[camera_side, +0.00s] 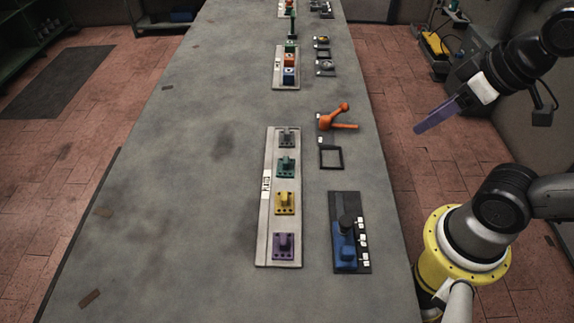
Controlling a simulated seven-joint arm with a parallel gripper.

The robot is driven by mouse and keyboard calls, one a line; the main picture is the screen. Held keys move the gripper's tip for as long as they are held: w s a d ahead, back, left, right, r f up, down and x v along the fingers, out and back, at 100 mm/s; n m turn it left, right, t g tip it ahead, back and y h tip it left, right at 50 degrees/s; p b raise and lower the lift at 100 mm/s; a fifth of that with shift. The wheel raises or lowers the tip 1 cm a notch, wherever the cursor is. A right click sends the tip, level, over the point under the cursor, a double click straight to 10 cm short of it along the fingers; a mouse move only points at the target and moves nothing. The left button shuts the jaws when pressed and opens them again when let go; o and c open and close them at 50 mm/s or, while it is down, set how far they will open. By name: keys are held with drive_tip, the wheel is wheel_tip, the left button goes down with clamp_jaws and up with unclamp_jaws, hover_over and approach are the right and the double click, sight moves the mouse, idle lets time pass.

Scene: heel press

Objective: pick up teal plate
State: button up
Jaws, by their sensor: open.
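The teal plate (286,167) sits on the long light tray (264,212) near the middle of the table. It has an upright teal grip on top. On the same tray a grey plate (287,138) lies beyond it, and a yellow plate (285,203) and a purple plate (284,245) lie on the near side. My gripper (420,130) is at the right, in the air beyond the table's right edge, well apart from the teal plate. Its purple fingers point down and left. It is open, with nothing visible between the fingers.
A blue press-like device (344,250) on a dark base stands right of the tray. An orange-handled tool (337,119) and an empty black square frame (331,158) lie beyond it. A smaller tray (277,70) with coloured blocks stands farther back. The table's left side is clear.

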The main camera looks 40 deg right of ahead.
idle(0.3)
drive_tip(key=o, duration=0.7)
drive_tip(key=shift+o, duration=0.2)
